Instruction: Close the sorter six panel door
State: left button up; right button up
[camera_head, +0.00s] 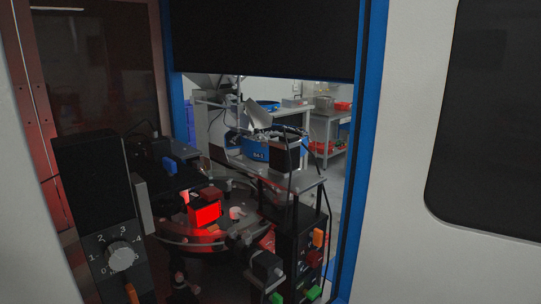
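I look into the sorter through an opening between white walls. A dark panel (260,35) fills the upper part of a blue frame (366,150); the space below it is open to the room behind. At the left, a dark tinted panel (95,65) sits in a reddish-brown frame (35,100). I cannot tell which of these, if any, is the six panel door. Inside stands a round sorting table (190,243) with a brightly lit red block (206,214). Neither of my grippers is in view.
A black control box with a numbered dial (121,256) stands close at the lower left. Camera and light mounts crowd the table. The white wall (410,250) at the right has a dark window (490,120). Shelves and a blue bowl feeder (258,153) show behind.

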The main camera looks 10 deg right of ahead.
aim_at(452, 212)
jog(key=k+l, duration=0.1)
jog(key=l, duration=0.2)
jog(key=k+l+u, duration=0.1)
jog(key=l, duration=0.2)
jog(key=k+l, duration=0.1)
jog(key=l, duration=0.2)
jog(key=l+u, duration=0.2)
jog(key=l, duration=0.25)
jog(key=k+l+u, duration=0.2)
jog(key=l, duration=0.2)
jog(key=l+u, duration=0.25)
jog(key=l, duration=0.2)
jog(key=k+l+u, duration=0.2)
jog(key=l, duration=0.15)
jog(key=k+l+u, duration=0.2)
jog(key=l, duration=0.2)
jog(key=k+l+u, duration=0.2)
jog(key=l, duration=0.15)
jog(key=l+u, duration=0.35)
jog(key=l, duration=0.3)
jog(key=l+u, duration=0.35)
jog(key=l, duration=0.35)
jog(key=l+u, duration=0.2)
jog(key=l, duration=0.65)
